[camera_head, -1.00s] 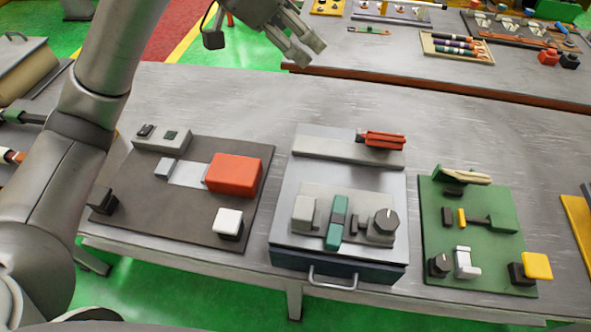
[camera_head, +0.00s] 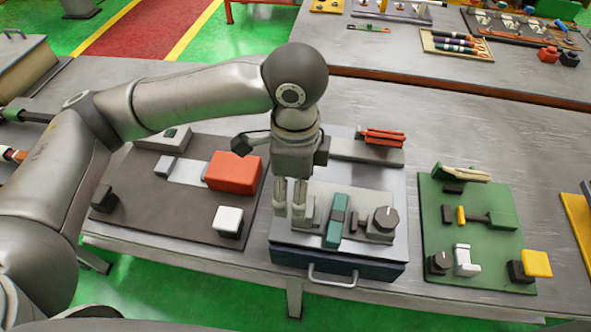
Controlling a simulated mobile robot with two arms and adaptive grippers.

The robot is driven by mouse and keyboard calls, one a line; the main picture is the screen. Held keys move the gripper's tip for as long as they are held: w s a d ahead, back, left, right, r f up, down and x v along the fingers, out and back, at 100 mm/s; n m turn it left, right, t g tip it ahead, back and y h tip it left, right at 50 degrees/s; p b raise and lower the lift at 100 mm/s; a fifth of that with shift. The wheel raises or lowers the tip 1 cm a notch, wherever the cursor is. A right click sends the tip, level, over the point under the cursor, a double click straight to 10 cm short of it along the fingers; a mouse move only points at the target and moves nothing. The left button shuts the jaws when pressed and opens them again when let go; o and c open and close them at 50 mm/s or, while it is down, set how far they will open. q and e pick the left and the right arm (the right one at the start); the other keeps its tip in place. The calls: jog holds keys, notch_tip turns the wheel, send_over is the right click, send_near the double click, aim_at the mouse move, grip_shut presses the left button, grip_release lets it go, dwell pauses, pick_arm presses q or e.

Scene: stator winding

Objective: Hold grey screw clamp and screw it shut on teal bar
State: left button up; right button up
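The grey screw clamp (camera_head: 375,235) sits on the middle station, with a dark round knob (camera_head: 386,219) at its right end and a light grey block on its left, now largely hidden by my gripper. The teal bar (camera_head: 336,230) stands between the block and the clamp's dark jaw piece. I cannot tell whether the jaw touches the bar. My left gripper (camera_head: 290,211) points down at the left end of this fixture, left of the teal bar. Its two fingers are apart, with nothing visible between them. Whether they touch the block is unclear. My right gripper is not in view.
The middle station's grey top has a drawer with a handle (camera_head: 333,283) in front and red-handled pieces (camera_head: 383,137) behind. A brown board (camera_head: 150,205) with a red block (camera_head: 233,171) lies left. A green board (camera_head: 480,260) lies right. Bare bench (camera_head: 440,125) shows behind.

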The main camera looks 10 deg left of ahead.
pick_arm(q)
notch_tip(320, 180, down, 8)
jog(key=shift+r, duration=0.1)
dwell(0.4)
